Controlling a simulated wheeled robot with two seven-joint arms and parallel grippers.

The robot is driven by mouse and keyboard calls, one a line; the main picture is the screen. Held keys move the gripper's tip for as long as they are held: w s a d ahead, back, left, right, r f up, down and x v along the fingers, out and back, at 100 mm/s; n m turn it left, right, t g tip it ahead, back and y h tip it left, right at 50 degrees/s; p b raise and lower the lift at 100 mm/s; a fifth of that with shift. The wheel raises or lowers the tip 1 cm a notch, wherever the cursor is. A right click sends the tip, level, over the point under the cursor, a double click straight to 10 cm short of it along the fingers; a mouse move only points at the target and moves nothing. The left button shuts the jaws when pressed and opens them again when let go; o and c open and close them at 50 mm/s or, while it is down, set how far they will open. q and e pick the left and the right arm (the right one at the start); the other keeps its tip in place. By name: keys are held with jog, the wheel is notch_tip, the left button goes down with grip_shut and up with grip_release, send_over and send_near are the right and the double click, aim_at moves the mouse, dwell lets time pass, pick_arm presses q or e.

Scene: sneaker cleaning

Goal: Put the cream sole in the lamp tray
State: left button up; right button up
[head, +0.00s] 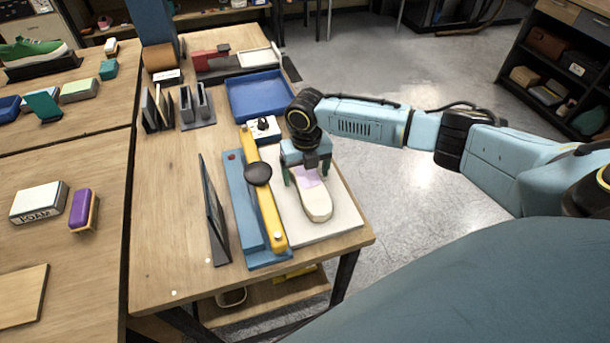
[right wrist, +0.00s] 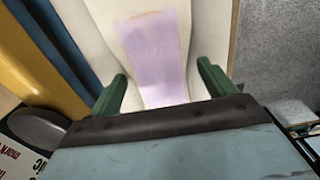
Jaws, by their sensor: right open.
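The cream sole (head: 318,205) lies on a flat white board (head: 346,217) near the table's right edge. It has a pale lilac patch across it, which also fills the middle of the right wrist view (right wrist: 156,45). My right gripper (head: 306,174) points down over the sole's far part. Its green fingers are open, one on each side of the sole, with gaps visible in the right wrist view (right wrist: 162,72). A blue tray (head: 233,104) stands behind; I cannot tell whether it is the lamp tray. My left gripper is not in view.
A blue base with a yellow bar (head: 270,217) and black knob (head: 258,173) stands just left of the board. A dark upright panel (head: 214,212) is farther left. A small white box with a black knob (head: 263,127) stands behind the gripper.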

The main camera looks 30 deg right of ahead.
jog(key=c, duration=1.1)
jog(key=shift+r, duration=0.15)
jog(key=shift+c, duration=0.6)
